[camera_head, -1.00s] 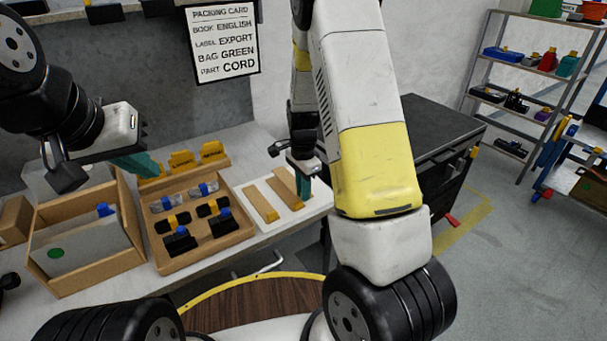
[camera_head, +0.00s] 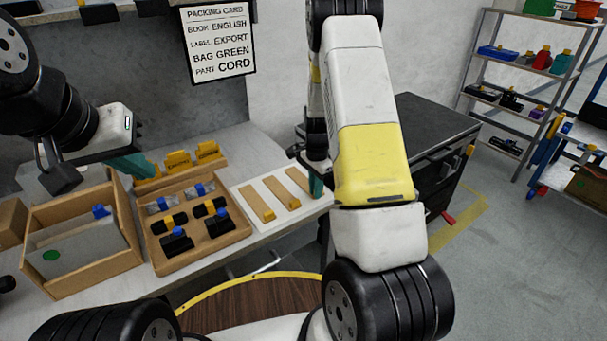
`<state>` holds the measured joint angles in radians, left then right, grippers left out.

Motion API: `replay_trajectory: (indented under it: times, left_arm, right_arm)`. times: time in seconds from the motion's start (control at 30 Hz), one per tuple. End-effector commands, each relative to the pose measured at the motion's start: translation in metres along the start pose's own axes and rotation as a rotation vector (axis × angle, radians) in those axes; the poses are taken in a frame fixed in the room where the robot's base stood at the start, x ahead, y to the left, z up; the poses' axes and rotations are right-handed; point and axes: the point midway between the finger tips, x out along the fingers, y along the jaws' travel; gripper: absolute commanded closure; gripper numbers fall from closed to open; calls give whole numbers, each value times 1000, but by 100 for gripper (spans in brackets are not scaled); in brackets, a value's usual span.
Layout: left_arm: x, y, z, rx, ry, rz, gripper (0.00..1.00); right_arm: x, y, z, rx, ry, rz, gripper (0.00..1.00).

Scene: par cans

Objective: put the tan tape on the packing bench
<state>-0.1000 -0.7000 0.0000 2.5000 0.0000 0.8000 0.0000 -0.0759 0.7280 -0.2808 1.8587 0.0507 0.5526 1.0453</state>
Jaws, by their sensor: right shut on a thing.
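Several tan strips lie in a row on a white board on the packing bench (camera_head: 215,272): a left one (camera_head: 257,203) and a middle one (camera_head: 281,193). A third tan strip, the tan tape (camera_head: 297,180), is at the right end of the row, against the teal finger of my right gripper (camera_head: 316,183). That gripper is shut on it; my arm hides part of the jaws. I cannot tell whether the strip touches the board. My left gripper (camera_head: 130,165) is over the left of the bench, above the boxes; its jaw opening is unclear.
A wooden tray (camera_head: 208,256) with blue, yellow and black parts stands left of the white board (camera_head: 262,224). A cardboard box (camera_head: 70,285) with a grey panel is further left. A packing card (camera_head: 218,42) hangs behind. A dark cabinet (camera_head: 430,125) stands at right.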

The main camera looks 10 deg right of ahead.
Motion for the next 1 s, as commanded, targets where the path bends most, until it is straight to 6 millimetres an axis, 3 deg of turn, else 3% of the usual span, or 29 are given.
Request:
replay_trajectory:
  times: [0.1,0.13,0.23,0.67,1.0]
  left_arm:
    - [0,0,0,0,0,0,100]
    - [0,0,0,0,0,0,100]
    - [0,0,0,0,0,0,100]
    - [0,0,0,0,0,0,100]
    - [0,0,0,0,0,0,100]
  right_arm:
    - [3,0,0,0,0,1,100]
    - [3,0,0,0,0,1,85]
    - [3,0,0,0,0,0,65]
    - [-6,-1,0,0,1,-2,65]
    - [-74,-1,0,-2,2,-4,65]
